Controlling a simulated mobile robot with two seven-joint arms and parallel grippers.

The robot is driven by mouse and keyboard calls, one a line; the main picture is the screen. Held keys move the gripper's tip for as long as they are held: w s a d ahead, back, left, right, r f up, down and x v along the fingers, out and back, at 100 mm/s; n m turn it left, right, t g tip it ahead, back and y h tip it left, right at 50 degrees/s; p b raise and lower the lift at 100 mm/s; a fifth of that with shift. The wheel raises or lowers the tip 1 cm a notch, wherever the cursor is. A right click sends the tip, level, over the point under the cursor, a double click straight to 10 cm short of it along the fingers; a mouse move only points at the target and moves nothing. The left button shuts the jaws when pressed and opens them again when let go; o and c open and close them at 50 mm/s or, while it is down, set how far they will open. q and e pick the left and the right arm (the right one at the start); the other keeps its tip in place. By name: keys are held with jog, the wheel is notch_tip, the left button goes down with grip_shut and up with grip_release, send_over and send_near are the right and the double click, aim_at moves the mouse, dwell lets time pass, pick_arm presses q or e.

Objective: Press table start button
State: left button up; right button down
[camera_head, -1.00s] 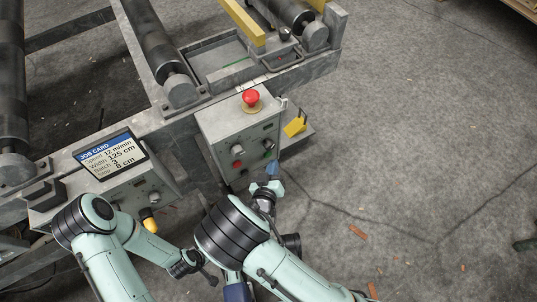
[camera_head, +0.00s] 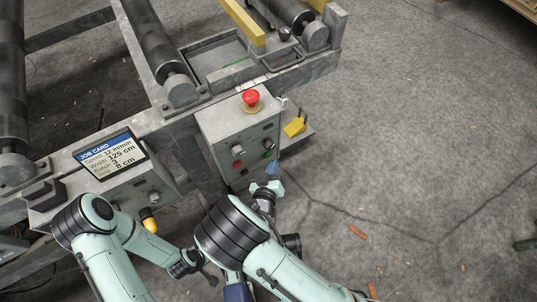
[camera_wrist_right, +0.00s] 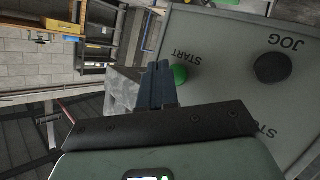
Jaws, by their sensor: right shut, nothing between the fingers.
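The green start button (camera_wrist_right: 180,74) sits beside the word START on a grey panel in the right wrist view. The panel is the front of the grey control box (camera_head: 215,126) in the head view. My right gripper (camera_head: 273,169) is just below the box's front, at its right side. Its blue fingers (camera_wrist_right: 156,84) are shut and empty, and their tips appear right beside the green button. I cannot tell whether they touch it.
A red mushroom button (camera_head: 251,98) stands on top of the box. A black JOG knob (camera_wrist_right: 272,68) is beside the start button. A job card display (camera_head: 110,152) is at the left. A yellow pedal (camera_head: 294,126) is right of the box. Open floor lies to the right.

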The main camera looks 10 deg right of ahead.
jog(key=shift+w, duration=0.1)
jog(key=shift+w+a, duration=0.15)
jog(key=shift+w, duration=0.15)
